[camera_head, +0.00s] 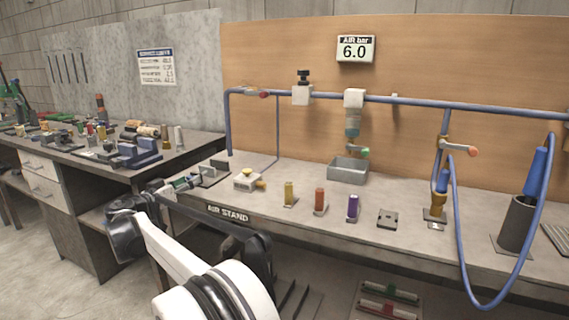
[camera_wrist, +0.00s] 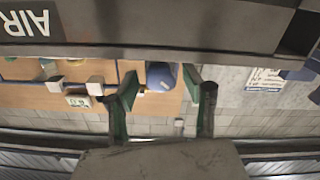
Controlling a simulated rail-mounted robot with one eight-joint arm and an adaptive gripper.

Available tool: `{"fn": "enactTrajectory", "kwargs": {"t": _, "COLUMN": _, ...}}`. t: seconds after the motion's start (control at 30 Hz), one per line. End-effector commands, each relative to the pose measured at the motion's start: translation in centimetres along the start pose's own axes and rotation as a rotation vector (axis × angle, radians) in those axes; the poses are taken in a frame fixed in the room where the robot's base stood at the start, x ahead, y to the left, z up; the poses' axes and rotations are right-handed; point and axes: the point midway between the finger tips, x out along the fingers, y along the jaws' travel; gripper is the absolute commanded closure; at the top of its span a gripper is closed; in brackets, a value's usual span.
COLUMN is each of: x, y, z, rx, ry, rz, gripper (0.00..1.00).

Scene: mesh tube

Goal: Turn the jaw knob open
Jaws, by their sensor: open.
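A small fixture with upright grey plates (camera_head: 213,170) stands at the left end of the air stand bench. I cannot clearly make out its jaw knob. My gripper (camera_head: 176,186) is at the bench's front left edge, close to this fixture and partly overlapping it in the head view. In the wrist view my gripper (camera_wrist: 160,80) is open, its two fingers apart. A rounded blue part (camera_wrist: 161,74) shows between the fingers, partly hidden by them. I cannot tell whether it is the knob or whether the fingers touch it.
The air stand bench (camera_head: 270,202) carries a small grey box with yellow parts (camera_head: 248,180), several coloured blocks and a grey tray (camera_head: 347,173). A blue pipe (camera_head: 420,101) runs above. A blue vice (camera_head: 137,153) sits on the cluttered left table.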

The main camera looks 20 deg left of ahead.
Motion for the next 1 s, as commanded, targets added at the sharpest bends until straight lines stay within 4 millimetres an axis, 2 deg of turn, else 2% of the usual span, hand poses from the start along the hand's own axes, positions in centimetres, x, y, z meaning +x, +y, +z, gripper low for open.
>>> {"fn": "enactTrajectory", "kwargs": {"t": 0.5, "x": -0.1, "y": 0.1, "z": 0.3, "rx": 0.497, "ry": 0.0, "rz": -0.001, "gripper": 0.55}}
{"fn": "enactTrajectory", "kwargs": {"t": 0.6, "x": -2.3, "y": 0.0, "z": -0.2, "rx": 0.487, "ry": 0.0, "rz": -0.004, "gripper": 0.55}}
{"fn": "enactTrajectory", "kwargs": {"t": 1.0, "x": -9.1, "y": 0.1, "z": -0.2, "rx": 0.484, "ry": 0.0, "rz": -0.002, "gripper": 0.55}}
